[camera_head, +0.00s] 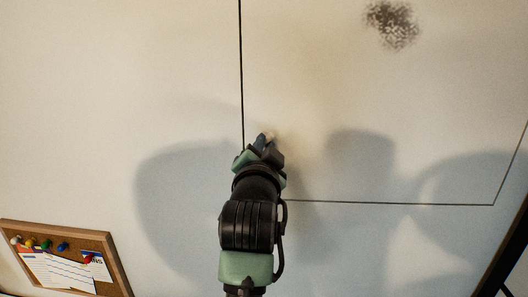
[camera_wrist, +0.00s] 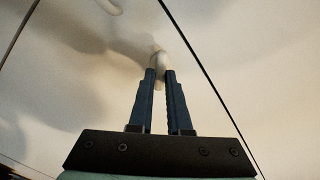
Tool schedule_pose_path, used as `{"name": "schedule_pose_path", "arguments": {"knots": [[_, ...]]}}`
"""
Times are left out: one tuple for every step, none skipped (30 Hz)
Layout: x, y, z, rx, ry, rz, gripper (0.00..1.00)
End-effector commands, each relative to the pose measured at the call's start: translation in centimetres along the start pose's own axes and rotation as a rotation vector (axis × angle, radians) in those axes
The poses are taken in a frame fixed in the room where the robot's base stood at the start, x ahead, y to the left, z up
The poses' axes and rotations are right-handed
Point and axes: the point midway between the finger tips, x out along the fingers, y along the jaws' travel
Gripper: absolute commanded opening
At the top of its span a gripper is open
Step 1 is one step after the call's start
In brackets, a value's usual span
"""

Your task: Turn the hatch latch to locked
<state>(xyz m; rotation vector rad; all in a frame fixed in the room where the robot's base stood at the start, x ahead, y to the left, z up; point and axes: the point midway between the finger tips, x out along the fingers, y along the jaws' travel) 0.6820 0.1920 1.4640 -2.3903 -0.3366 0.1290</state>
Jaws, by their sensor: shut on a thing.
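The hatch (camera_head: 370,120) is a pale panel outlined by thin dark seams in the head view. Its latch (camera_head: 268,136) is a small whitish piece near the lower left corner, mostly hidden by my gripper. My gripper (camera_head: 262,146) reaches up to it from below. In the wrist view the latch (camera_wrist: 161,60) is a pale rounded knob at the tips of my two blue fingers (camera_wrist: 160,74). The fingers are shut on it, one on each side. A pale part of it also shows between the fingers. I cannot tell which way the latch is turned.
A cork board (camera_head: 62,258) with papers and coloured pins is at the lower left. A dark speckled patch (camera_head: 393,24) is at the upper right of the hatch. A dark post (camera_head: 505,255) stands at the right edge. The pale surface around my gripper is clear.

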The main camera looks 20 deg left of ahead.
Motion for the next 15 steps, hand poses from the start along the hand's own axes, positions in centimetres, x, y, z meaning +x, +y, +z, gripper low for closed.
{"name": "schedule_pose_path", "arguments": {"knots": [[-0.01, 0.04, 0.16, 0.045, 0.0, -0.002, 0.0], [-0.01, 0.08, 0.13, 0.074, 0.001, -0.002, 0.0], [-0.01, 0.08, 0.14, 0.112, 0.0, -0.002, 0.0], [-0.01, 0.08, 0.16, 0.14, 0.0, -0.002, 0.0], [-0.01, 0.13, 0.14, 0.169, 0.001, -0.002, 0.0], [-0.01, 0.15, 0.14, 0.207, 0.001, -0.002, 0.0], [-0.01, 0.14, 0.17, 0.236, 0.0, -0.002, 0.0], [-0.01, 0.17, 0.16, 0.264, 0.0, -0.002, 0.0], [-0.01, 0.19, 0.15, 0.301, 0.001, -0.002, 0.0], [-0.01, 0.19, 0.15, 0.33, 0.001, -0.002, 0.0], [-0.01, 0.2, 0.15, 0.359, 0.0, -0.002, 0.0], [-0.01, 0.2, 0.17, 0.396, 0.0, -0.002, 0.0], [-0.01, 0.24, 0.16, 0.423, 0.0, -0.002, 0.0], [-0.01, 0.28, 0.16, 0.451, 0.0, -0.001, 0.0], [-0.01, 0.26, 0.21, 0.487, -0.001, -0.002, 0.0]]}}
